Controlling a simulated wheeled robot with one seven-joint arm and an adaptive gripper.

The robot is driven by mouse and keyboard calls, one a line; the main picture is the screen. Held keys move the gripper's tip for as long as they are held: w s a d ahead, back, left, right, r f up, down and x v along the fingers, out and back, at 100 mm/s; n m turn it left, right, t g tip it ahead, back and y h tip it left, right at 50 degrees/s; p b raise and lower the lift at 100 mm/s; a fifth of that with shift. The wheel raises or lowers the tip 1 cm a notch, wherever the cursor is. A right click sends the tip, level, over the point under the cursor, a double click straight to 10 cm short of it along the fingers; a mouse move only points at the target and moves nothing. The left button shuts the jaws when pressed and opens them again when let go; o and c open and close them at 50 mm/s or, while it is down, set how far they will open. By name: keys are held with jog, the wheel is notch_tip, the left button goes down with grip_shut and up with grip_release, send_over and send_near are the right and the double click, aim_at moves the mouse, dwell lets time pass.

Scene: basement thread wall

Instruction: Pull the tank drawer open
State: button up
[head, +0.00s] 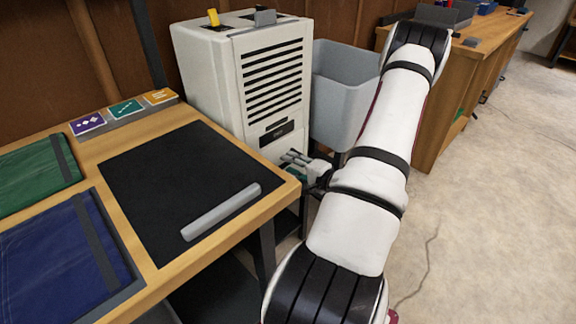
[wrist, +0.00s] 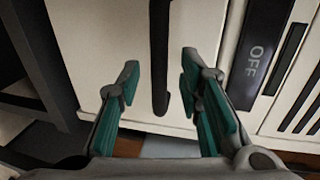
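The tank drawer (wrist: 85,30) is the plain cream front panel low on a white dehumidifier (head: 212,80). A long dark bar or slot, seemingly its handle (wrist: 161,40), runs upright in the wrist view. My gripper (wrist: 160,80) is open, its two teal-padded fingers on either side of that handle in the picture, with gaps on both sides. I cannot tell how deep the fingers reach or whether they touch the panel. In the head view my gripper (head: 295,163) is at the lower front of the dehumidifier, and my arm and gripper hide part of the drawer.
A display reading OFF (wrist: 258,50) is beside the drawer. A workbench (head: 285,196) with a black mat and grey bar stands close at left. A grey bin (head: 335,85) is right of the dehumidifier. A wooden desk (head: 440,115) is farther right. Open floor (head: 500,200) lies right.

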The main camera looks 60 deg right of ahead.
jog(key=shift+x, duration=1.05)
grip_shut()
jog(key=shift+s, duration=0.15)
jog(key=f+b+v, duration=0.2)
jog(key=v, duration=0.8)
jog(key=f+b+v, duration=0.2)
jog(key=b+v, duration=0.1)
jog(key=v, duration=0.7)
jog(key=shift+s+a+b, duration=0.25)
jog(key=shift+s+b, duration=0.1)
jog(key=shift+s, duration=0.2)
grip_release()
